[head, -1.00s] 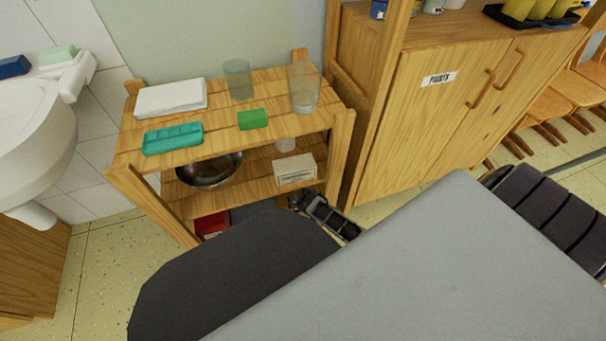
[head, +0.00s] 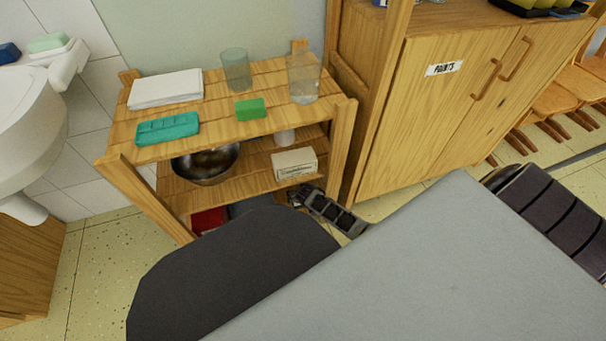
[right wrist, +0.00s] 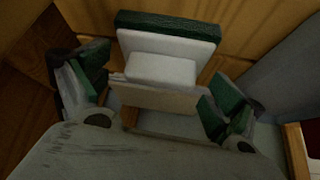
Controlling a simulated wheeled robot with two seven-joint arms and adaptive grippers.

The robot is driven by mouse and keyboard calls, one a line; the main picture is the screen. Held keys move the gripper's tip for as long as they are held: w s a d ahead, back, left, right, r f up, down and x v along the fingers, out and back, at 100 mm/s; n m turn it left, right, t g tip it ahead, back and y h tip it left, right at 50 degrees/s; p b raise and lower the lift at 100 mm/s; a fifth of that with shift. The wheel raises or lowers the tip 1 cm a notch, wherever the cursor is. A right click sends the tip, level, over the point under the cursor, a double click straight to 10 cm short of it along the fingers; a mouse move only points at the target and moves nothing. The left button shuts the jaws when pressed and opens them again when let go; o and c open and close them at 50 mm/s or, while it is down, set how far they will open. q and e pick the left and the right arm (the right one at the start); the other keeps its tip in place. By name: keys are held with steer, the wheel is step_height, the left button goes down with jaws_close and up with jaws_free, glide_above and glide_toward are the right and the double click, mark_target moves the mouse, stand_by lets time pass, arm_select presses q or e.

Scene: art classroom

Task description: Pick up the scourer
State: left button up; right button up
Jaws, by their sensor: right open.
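A bright green block (head: 250,109), which looks like the scourer, lies on the top board of the wooden rack. My right gripper (head: 310,196) shows low at the rack's right front, below the top board and partly hidden by my own body. In the right wrist view its fingers (right wrist: 158,78) are spread apart. Between them shows a white, blocky shape with a dark green edge (right wrist: 168,26); I cannot tell what it is or whether it touches the fingers. My left gripper is out of view.
The rack (head: 122,153) also holds a teal tray (head: 168,129), white paper (head: 166,89), two clear tumblers (head: 236,69) (head: 303,77), a metal bowl (head: 205,165) and a pale box (head: 294,163). A sink (head: 25,115) stands left, a cabinet (head: 425,120) right.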

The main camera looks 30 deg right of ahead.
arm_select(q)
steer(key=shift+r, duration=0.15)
arm_select(e)
steer(key=c, duration=1.1)
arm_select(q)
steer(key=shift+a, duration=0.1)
arm_select(e)
steer(key=shift+r, duration=0.25)
steer(key=shift+c, duration=0.2)
steer(key=shift+r+p, duration=0.6)
steer(key=shift+p, duration=0.15)
arm_select(q)
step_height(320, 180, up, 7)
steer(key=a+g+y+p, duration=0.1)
steer(key=p, duration=0.4)
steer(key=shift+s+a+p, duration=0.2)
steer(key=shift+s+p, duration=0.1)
steer(key=shift+p, duration=0.1)
arm_select(e)
steer(key=s+a, duration=0.3)
steer(key=s, duration=0.5)
steer(key=s+a, duration=0.4)
steer(key=s, duration=0.4)
steer(key=shift+s+a, duration=0.15)
steer(key=shift+a, duration=0.15)
